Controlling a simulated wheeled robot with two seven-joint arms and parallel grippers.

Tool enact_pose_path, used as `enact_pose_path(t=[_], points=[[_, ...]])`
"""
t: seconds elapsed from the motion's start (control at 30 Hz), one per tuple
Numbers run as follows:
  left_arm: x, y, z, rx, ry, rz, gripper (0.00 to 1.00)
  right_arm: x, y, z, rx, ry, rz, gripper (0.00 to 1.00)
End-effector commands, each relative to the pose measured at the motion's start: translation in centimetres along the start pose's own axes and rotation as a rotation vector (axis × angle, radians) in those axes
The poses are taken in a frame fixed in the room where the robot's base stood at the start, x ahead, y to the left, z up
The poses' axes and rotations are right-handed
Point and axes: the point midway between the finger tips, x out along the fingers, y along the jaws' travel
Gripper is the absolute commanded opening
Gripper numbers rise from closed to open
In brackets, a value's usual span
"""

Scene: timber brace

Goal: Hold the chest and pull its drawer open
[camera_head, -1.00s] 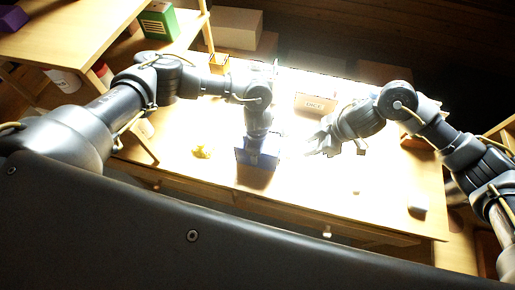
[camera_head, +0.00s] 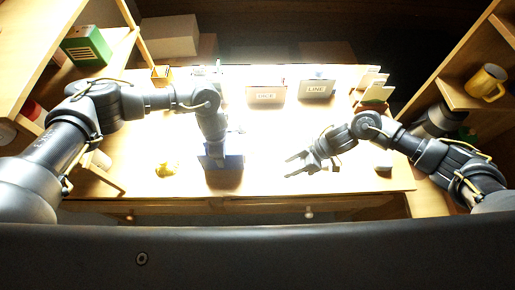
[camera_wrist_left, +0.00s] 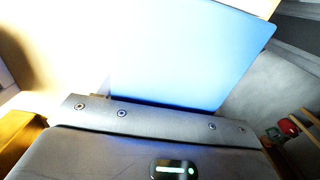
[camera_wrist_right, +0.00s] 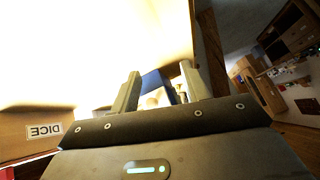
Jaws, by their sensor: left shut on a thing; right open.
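The small blue chest (camera_head: 222,162) stands on the bright table, left of the middle in the head view. My left gripper (camera_head: 215,150) comes down on it from above and is shut on it; its fingers are mostly hidden. In the left wrist view the chest's blue surface (camera_wrist_left: 185,50) fills the space ahead of the gripper. My right gripper (camera_head: 292,166) is open and empty, to the right of the chest and apart from it. In the right wrist view its fingers (camera_wrist_right: 155,90) stand apart, with a blue part of the chest (camera_wrist_right: 157,82) beyond them. I cannot make out the drawer.
A yellow object (camera_head: 166,169) lies left of the chest. A box labelled DICE (camera_head: 265,95) and one labelled LINE (camera_head: 317,90) stand at the back. A small grey-white object (camera_head: 383,168) is near the right end. The table (camera_head: 265,180) is clear between chest and right gripper.

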Motion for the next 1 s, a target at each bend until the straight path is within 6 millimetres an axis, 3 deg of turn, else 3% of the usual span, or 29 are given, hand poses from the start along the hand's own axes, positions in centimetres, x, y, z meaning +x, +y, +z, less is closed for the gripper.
enact_pose_path(t=[0.03, 0.13, 0.3, 0.57, 0.77, 1.0], points=[[0.0, 0.0, 0.1, 0.000, -0.001, 0.000, 0.37, -0.3, 0.2, 1.2, -0.017, 0.081, 0.012, 0.46], [0.0, 0.0, 0.1, 0.000, -0.001, -0.001, 0.37, -1.6, 1.5, 0.9, -0.144, 0.248, 0.072, 0.46], [0.0, 0.0, 0.1, 0.000, -0.001, 0.000, 0.37, -3.9, 3.5, -2.3, -0.392, 0.435, 0.180, 0.46], [0.0, 0.0, 0.1, 0.000, -0.001, 0.000, 0.37, -4.4, 3.3, -3.4, -0.521, 0.484, 0.208, 0.46], [0.0, 0.0, 0.1, 0.000, -0.001, 0.000, 0.37, -3.3, 3.4, -4.0, -0.520, 0.483, 0.206, 0.46], [0.0, 0.0, 0.1, 0.000, -0.001, 0.000, 0.37, 0.7, 3.7, -6.4, -0.519, 0.484, 0.205, 0.46]])
